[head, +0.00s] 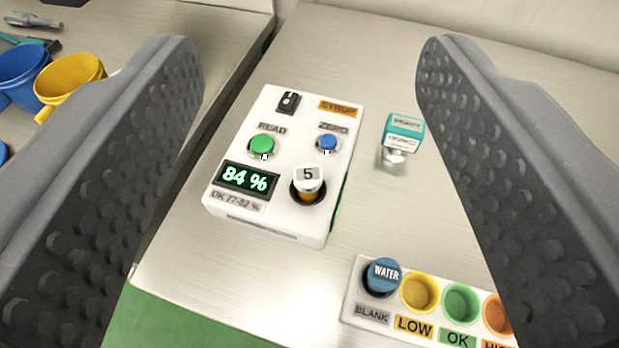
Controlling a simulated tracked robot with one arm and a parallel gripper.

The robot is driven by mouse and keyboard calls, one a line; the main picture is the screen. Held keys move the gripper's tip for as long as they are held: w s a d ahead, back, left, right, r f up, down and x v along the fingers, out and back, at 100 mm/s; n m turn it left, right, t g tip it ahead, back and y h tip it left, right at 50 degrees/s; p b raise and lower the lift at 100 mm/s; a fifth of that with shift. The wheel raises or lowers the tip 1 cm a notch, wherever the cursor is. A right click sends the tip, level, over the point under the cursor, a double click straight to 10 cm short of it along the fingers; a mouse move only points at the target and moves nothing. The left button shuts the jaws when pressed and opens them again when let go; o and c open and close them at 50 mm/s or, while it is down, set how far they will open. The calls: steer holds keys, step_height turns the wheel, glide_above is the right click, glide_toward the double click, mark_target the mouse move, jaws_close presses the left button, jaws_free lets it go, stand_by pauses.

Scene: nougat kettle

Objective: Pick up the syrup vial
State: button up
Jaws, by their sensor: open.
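The syrup vial (309,182) sits upright in the round well of the white syrup meter (285,212). Its white cap is marked 5, and amber liquid shows below the cap; its lower part is hidden in the well. The meter's display (246,179) reads 84 %, above a label reading OK 77-82 %. A green READ button (262,146) and a blue ZERO button (327,143) are on its top. My gripper (312,115) is open and empty, its two grey fingers wide apart on either side of the meter, apart from the vial.
A rack (357,317) at the lower right holds a blue-capped WATER vial (383,274) in BLANK; its yellow LOW, green OK and orange wells are beside it. A teal-topped stamp (403,133) stands right of the meter. Blue (22,73) and yellow (72,78) cups are at far left.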

steer(key=m+g+p, duration=0.8)
steer(key=m+p, duration=0.1)
steer(key=p, duration=1.3)
glide_above(308, 174)
step_height(308, 174, down, 6)
steer(key=f+m+g+p, duration=0.2)
steer(key=f+p, duration=0.3)
steer(key=p, duration=0.1)
steer(key=f+m+g+p, duration=0.3)
steer(key=f+p, duration=0.2)
steer(key=p, duration=0.1)
steer(key=f+m+g+p, duration=0.2)
steer(key=f+m+p, duration=0.1)
steer(key=f+p, duration=0.2)
steer(key=shift+s+f+p, duration=0.15)
steer(key=shift+s+p, duration=0.05)
steer(key=shift+p, duration=0.45)
steer(key=shift+w+f+p, duration=0.2)
steer(key=shift+f+p, duration=0.7)
steer(key=shift+f, duration=1.65)
steer(key=c, duration=1.1)
steer(key=shift+r, duration=0.1)
steer(key=shift+c, duration=0.2)
